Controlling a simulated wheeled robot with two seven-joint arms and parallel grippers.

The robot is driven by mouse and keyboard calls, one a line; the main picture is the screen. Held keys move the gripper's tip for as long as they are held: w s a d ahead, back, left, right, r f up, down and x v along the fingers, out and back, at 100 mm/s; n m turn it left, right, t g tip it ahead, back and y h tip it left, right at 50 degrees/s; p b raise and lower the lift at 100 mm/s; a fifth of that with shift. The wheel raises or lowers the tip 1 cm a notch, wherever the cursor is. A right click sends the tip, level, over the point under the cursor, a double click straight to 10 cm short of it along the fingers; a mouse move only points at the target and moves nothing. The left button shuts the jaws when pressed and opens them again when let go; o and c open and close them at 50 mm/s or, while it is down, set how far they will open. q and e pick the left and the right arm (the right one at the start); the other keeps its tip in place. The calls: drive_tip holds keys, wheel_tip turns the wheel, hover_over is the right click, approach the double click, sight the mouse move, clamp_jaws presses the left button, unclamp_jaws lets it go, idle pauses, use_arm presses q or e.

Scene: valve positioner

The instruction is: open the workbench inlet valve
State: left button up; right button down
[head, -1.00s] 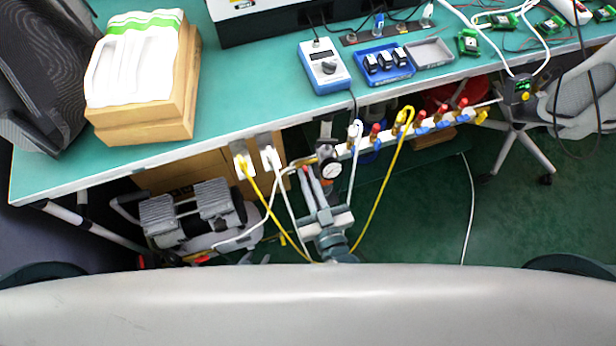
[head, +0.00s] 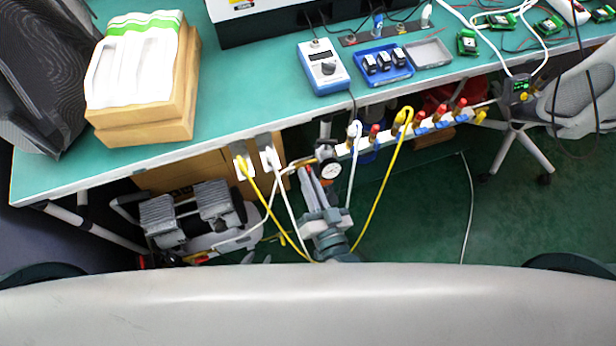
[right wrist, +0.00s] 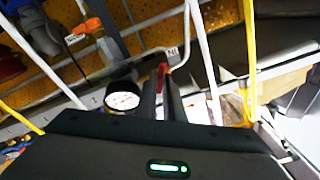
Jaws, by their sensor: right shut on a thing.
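The inlet valve's red handle (right wrist: 162,72) shows between the fingertips of my right gripper (right wrist: 163,85) in the right wrist view. The right gripper is shut on it; the fingers hide part of the handle. In the head view this gripper (head: 308,174) reaches up from below to the left end of the pipe line, just left of the round white-faced gauge (head: 328,167). The gauge also shows left of the fingers in the right wrist view (right wrist: 122,99). The valve body is mostly hidden. My left gripper is not in view.
A manifold (head: 420,131) with several red-handled valves runs right under the workbench edge (head: 100,178). A yellow hose (head: 383,180) and white hoses (head: 285,198) hang close around my right gripper. A grey compressor (head: 195,215) stands at lower left. Green floor (head: 415,215) is open at right.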

use_arm(q)
drive_tip(key=shift+s+a+f+g+y+b, duration=0.2)
drive_tip(key=shift+s+a+f+g+b, duration=0.3)
drive_tip(key=shift+a+f+b, duration=0.25)
drive_tip(key=shift+s+a+f+g+y+b, duration=0.2)
drive_tip(key=shift+s+a+f+g+b, duration=0.25)
drive_tip(key=shift+a, duration=0.35)
use_arm(e)
drive_tip(key=shift+d+f+m, duration=0.1)
drive_tip(key=shift+f+m, duration=0.05)
drive_tip(key=shift+m, duration=2.9)
drive_tip(key=shift+f+m, duration=0.1)
drive_tip(key=shift+m, duration=2.95)
